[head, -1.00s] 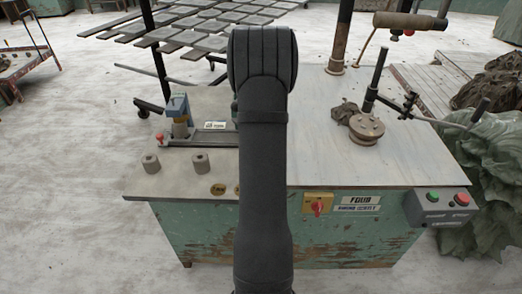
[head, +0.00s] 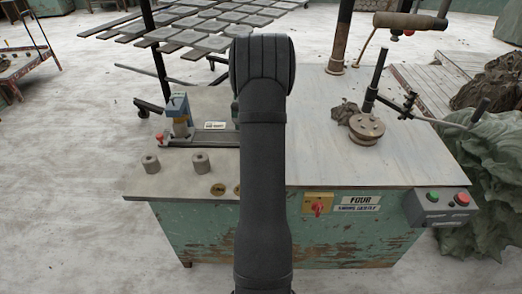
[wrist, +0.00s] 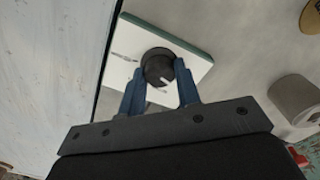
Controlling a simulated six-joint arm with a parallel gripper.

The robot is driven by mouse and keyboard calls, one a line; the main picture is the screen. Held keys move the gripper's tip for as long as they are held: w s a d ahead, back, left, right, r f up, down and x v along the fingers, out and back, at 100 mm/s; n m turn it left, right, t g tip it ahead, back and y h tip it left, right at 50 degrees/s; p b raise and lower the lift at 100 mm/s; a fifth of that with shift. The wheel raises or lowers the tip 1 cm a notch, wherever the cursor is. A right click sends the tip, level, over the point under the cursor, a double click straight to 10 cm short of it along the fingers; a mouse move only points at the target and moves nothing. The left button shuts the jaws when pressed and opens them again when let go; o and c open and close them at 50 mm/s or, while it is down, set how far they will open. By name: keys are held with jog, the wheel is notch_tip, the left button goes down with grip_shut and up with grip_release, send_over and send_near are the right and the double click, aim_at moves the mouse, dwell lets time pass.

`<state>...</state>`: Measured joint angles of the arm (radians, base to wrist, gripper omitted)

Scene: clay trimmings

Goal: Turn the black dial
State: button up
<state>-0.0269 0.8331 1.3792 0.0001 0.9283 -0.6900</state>
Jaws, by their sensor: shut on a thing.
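The black dial (wrist: 158,67) is a round knob with a white mark on its top, on a white plate with a green edge (wrist: 122,50) in the wrist view. My gripper (wrist: 160,88) has its two blue fingers on either side of the dial, shut on it. The white mark points toward the lower right in the wrist view. In the head view my own dark arm hides the dial and my gripper.
The worn green workbench (head: 300,150) carries two grey cylinders (head: 201,163) at its left front and a blue clamp (head: 178,110) behind them. A brown round disc (head: 367,128) sits at the right. A red switch (head: 318,207) and a button box (head: 440,205) are on the front.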

jog(key=shift+m, duration=0.3)
jog(key=m, duration=0.4)
jog(key=shift+m, duration=2.5)
jog(key=o, duration=1)
notch_tip(320, 180, up, 18)
jog(key=shift+f, duration=0.25)
